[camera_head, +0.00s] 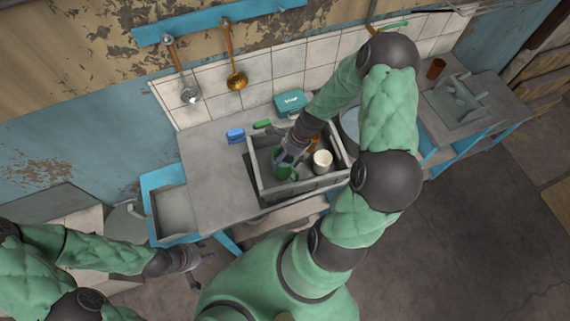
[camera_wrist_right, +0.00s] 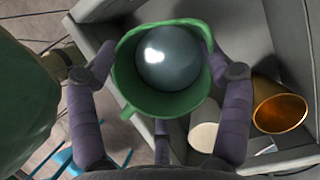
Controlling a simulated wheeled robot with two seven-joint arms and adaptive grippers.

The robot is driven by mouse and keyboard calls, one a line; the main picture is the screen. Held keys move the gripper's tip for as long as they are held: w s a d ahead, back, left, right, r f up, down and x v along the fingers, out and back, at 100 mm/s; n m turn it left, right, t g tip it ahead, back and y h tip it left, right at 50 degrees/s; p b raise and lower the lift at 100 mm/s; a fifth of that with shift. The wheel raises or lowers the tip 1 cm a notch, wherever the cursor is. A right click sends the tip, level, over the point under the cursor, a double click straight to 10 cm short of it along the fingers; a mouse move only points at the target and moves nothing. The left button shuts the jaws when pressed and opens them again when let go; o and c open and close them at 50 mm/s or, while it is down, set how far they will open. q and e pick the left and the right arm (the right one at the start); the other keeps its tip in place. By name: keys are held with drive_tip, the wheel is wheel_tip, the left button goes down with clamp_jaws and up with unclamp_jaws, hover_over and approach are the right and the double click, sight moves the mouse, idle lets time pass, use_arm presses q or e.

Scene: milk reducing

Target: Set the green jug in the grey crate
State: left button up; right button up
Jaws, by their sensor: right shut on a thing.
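The green jug (camera_head: 284,172) is inside the grey crate (camera_head: 258,172), in its left part, in the head view. In the right wrist view the jug (camera_wrist_right: 124,75) is seen from above with a dark, shiny round surface inside. My right gripper (camera_head: 284,158) reaches into the crate and is shut on the jug, its fingers around the jug's sides. The jug's base is hidden, so I cannot tell whether it touches the crate floor. My left gripper (camera_head: 198,266) is empty, low at the left, away from the crate; its finger opening is too small to judge.
A white cup (camera_head: 322,162) and an orange-brown cup (camera_wrist_right: 278,106) are also in the crate. A blue item (camera_head: 236,135), a green item (camera_head: 262,124) and a teal box (camera_head: 291,102) lie behind it. The counter left of the crate is clear.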

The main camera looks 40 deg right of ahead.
hover_over(285, 164)
drive_tip(key=s+a, duration=0.2)
drive_tip(key=shift+d+f+b, duration=0.1)
drive_tip(key=shift+f+b, duration=0.25)
drive_tip(key=shift+f, duration=2.15)
drive_tip(key=shift+s, duration=0.1)
drive_tip(key=o, duration=1.6)
drive_tip(key=shift+o, duration=0.2)
drive_tip(key=p+v, duration=0.1)
drive_tip(key=v, duration=1.1)
